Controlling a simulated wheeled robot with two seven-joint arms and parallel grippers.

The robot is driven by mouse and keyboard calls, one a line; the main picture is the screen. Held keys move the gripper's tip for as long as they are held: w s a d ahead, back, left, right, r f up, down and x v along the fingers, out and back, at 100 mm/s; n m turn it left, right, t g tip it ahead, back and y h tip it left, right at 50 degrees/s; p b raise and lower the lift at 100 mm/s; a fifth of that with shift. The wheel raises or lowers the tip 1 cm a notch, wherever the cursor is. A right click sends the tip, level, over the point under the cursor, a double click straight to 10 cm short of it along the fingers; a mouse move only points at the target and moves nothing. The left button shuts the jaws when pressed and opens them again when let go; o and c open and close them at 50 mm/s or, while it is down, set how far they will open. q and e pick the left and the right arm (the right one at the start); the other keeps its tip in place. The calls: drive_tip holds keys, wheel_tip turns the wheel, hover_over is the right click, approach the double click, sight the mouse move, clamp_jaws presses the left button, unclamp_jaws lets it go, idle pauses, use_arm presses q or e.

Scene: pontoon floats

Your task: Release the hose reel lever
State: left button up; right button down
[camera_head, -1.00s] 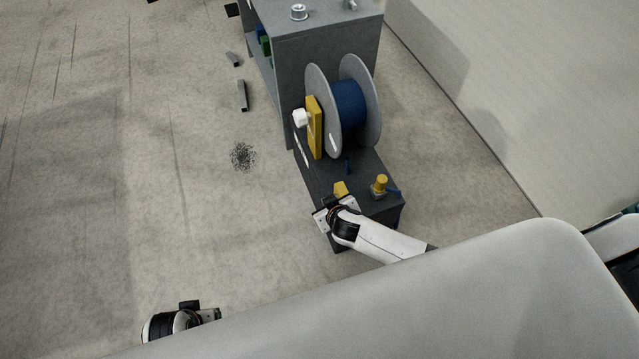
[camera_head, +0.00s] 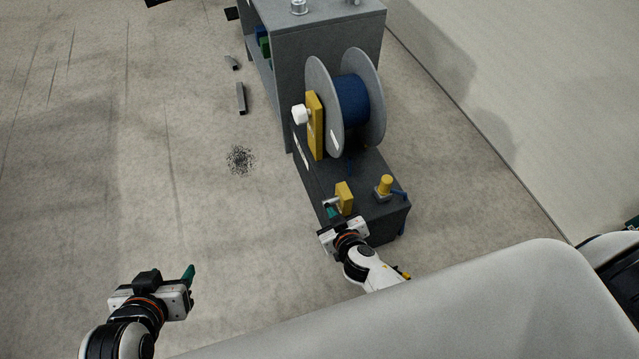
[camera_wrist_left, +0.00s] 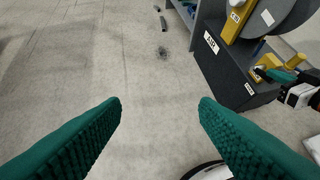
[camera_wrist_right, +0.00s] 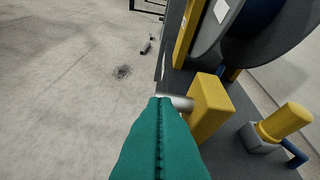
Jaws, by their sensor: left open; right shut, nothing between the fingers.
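The hose reel (camera_head: 352,101), with grey flanges and blue hose, stands on a dark base (camera_head: 378,223). A small yellow block (camera_head: 344,197) on the base has a short metal lever (camera_head: 331,201) on its left side. In the right wrist view the yellow block (camera_wrist_right: 211,108) and metal lever (camera_wrist_right: 180,102) lie just past my fingertips. My right gripper (camera_head: 333,213) is shut and empty, its green fingers close to the lever; I cannot tell whether they touch. My left gripper (camera_head: 188,275) is open and empty at lower left; the left wrist view shows bare floor between its fingers (camera_wrist_left: 160,108).
A yellow cylinder (camera_head: 385,186) with a blue handle stands right of the block. A yellow bracket (camera_head: 314,125) with a white knob (camera_head: 299,114) is beside the reel. A grey cabinet (camera_head: 325,45) stands behind. The floor at left is mostly clear, with small grey pieces (camera_head: 240,98).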

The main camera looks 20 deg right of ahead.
use_arm(q)
drive_tip(key=w+d+r+t+h+b, duration=0.2)
drive_tip(key=w+d+r+t, duration=0.1)
drive_tip(key=w+r+t, duration=0.3)
drive_tip(key=shift+w+r+t, duration=0.3)
drive_tip(key=shift+r+t, duration=0.5)
drive_tip(key=shift+r, duration=0.55)
use_arm(e)
drive_tip(key=shift+s+f, duration=0.4)
drive_tip(key=shift+f, duration=0.15)
use_arm(q)
drive_tip(key=s+a+f+g+y+p, duration=0.1)
drive_tip(key=s+a+f+g+p, duration=0.1)
drive_tip(key=s+f+g, duration=0.3)
drive_tip(key=s+a+f+g+y+p, duration=0.2)
drive_tip(key=s+a+f+g, duration=0.3)
drive_tip(key=s, duration=0.5)
drive_tip(key=shift+s+a+g+p, duration=0.15)
drive_tip(key=shift+s+g+p, duration=0.15)
drive_tip(key=shift+g+p, duration=0.75)
use_arm(e)
drive_tip(key=s+a+r, duration=0.1)
drive_tip(key=s+r, duration=0.7)
drive_tip(key=shift+s, duration=0.15)
